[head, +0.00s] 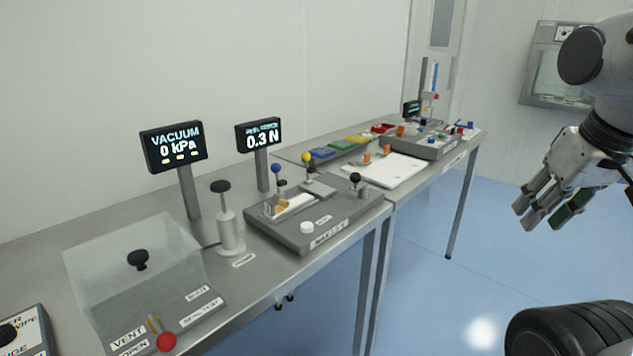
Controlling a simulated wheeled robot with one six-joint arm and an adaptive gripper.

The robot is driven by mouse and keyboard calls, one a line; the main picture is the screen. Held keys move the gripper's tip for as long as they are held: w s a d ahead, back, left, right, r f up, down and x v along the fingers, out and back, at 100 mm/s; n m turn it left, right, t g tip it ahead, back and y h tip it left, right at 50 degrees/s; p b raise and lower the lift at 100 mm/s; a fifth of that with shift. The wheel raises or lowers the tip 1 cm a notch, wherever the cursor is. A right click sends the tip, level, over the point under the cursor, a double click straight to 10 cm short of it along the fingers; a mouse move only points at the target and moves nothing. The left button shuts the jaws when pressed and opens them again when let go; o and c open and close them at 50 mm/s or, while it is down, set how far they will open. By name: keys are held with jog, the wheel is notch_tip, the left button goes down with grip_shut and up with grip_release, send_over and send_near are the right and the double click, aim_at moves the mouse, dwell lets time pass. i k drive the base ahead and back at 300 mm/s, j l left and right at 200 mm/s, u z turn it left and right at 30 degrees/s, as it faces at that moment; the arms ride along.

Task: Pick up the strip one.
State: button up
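I cannot make out a thing marked as strip one. A pale strip-like piece (290,207) lies on the grey peel-force fixture (320,235), but I cannot tell if it is strip one. A white board (385,172) with orange clips lies farther along, and any strip on it is too small to tell. My gripper (547,212) hangs at the right over the blue floor, well away from both benches. Its fingers are spread apart, with a dark green face on one side. Nothing clearly shows held between them.
A clear box (135,262) with a black knob stands on the near bench, beside a vacuum display (173,146) and a force display (258,135). Blue, green, yellow and red trays (345,143) line the far bench. Another grey fixture (432,145) stands there. The floor (510,265) beside the benches is clear.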

aim_at(285, 207)
jog(key=i+l+u, duration=0.75)
jog(key=l, duration=0.3)
jog(key=u, duration=0.75)
